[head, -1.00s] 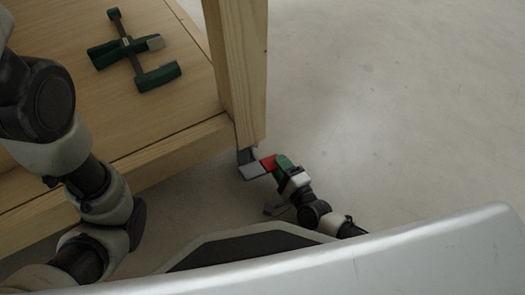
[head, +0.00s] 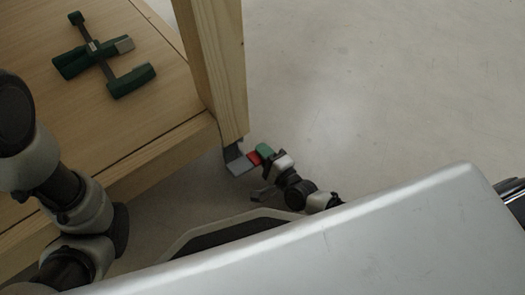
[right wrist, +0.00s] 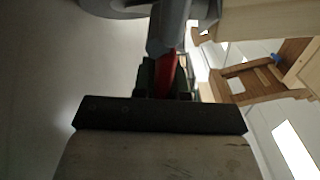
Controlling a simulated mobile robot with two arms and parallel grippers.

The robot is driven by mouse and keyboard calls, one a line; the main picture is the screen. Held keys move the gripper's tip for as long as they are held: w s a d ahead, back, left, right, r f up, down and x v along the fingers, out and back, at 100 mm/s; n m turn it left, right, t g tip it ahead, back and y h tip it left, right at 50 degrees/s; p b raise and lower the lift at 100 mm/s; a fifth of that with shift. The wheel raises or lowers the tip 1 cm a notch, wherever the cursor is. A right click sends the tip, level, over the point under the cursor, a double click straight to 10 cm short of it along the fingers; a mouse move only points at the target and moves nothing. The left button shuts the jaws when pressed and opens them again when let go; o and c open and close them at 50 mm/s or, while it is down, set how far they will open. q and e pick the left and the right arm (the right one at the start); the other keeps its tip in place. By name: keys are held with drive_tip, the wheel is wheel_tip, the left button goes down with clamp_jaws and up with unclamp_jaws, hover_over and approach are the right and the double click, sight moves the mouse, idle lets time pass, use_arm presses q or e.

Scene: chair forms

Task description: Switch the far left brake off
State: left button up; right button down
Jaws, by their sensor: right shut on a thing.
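The red brake lever (head: 254,158) sits beside a grey caster part (head: 240,165) under the wooden leg. My right gripper (head: 264,151), with green fingertips, is at the lever's outer end. In the right wrist view the red lever (right wrist: 168,72) lies between the green fingers (right wrist: 165,88), which are shut on it. Its gripped end is partly hidden by the fingers. My left arm shows at the left of the head view, but its gripper is not in view.
A wooden leg (head: 215,70) rises right above the caster. A green and grey clamp (head: 105,60) lies on the wooden surface (head: 150,110) at left. The pale floor (head: 370,90) to the right is clear. A wooden chair (right wrist: 265,82) shows in the right wrist view.

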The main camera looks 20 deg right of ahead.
drive_tip(key=shift+r+n+p, duration=0.8)
drive_tip(key=shift+n+p, duration=0.6)
drive_tip(key=shift+p, duration=0.15)
drive_tip(key=shift+a+r+n+p, duration=0.1)
drive_tip(key=shift+r+n+p, duration=0.1)
drive_tip(key=shift+n+p, duration=0.45)
drive_tip(key=shift+a+r+n+p, duration=0.1)
drive_tip(key=shift+r+n+p, duration=0.05)
drive_tip(key=shift+n+p, duration=0.45)
drive_tip(key=c, duration=1.2)
unclamp_jaws()
drive_tip(key=shift+o, duration=0.2)
drive_tip(key=shift+s, duration=0.1)
drive_tip(key=p+v, duration=0.3)
drive_tip(key=v, duration=0.3)
drive_tip(key=shift+s+d+r, duration=0.1)
drive_tip(key=shift+s+d, duration=0.05)
drive_tip(key=shift+s, duration=0.25)
drive_tip(key=shift+s+d+p, duration=0.1)
drive_tip(key=shift+s+p, duration=0.2)
